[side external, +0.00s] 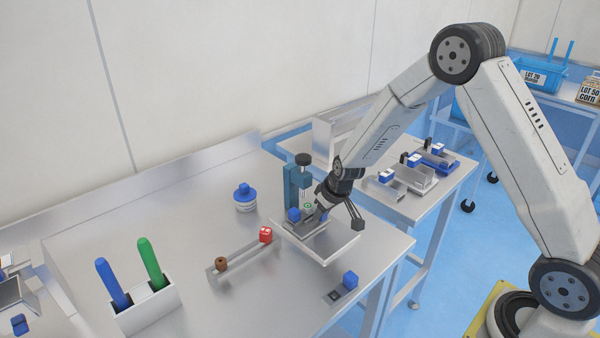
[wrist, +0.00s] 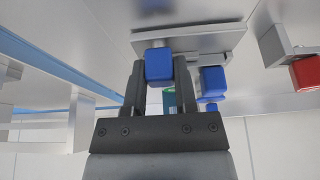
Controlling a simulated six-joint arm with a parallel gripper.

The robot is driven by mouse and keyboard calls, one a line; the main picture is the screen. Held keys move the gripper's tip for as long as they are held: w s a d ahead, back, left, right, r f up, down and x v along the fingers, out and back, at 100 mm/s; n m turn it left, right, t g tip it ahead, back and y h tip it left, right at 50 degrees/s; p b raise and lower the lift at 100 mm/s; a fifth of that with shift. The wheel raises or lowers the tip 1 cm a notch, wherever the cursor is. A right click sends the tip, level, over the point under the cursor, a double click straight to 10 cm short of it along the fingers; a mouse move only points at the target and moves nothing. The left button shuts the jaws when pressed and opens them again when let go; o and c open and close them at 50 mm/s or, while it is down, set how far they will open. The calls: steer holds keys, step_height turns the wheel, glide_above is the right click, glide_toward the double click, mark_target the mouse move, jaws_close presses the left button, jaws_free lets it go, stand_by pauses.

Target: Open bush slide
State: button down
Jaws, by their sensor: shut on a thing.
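In the wrist view a blue block-shaped handle (wrist: 159,66) sits between the two dark fingers of my gripper (wrist: 160,85), which is shut on it. A teal upright with a black knob (side external: 303,159) rises behind. I cannot tell which part is the bush slide, or whether it is open.
A rail with a red block (side external: 265,235) and a brown knob (side external: 221,263) lies left of the fixture. A blue block on a small plate (side external: 350,280) is near the table's front edge. A blue-topped round container (side external: 245,198) and a holder with two handles (side external: 148,310) stand further left.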

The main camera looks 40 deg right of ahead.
steer(key=shift+s, duration=1.05)
steer(key=shift+c, duration=2)
jaws_free()
steer(key=shift+r, duration=0.2)
steer(key=v, duration=0.7)
steer(key=shift+s+r, duration=0.2)
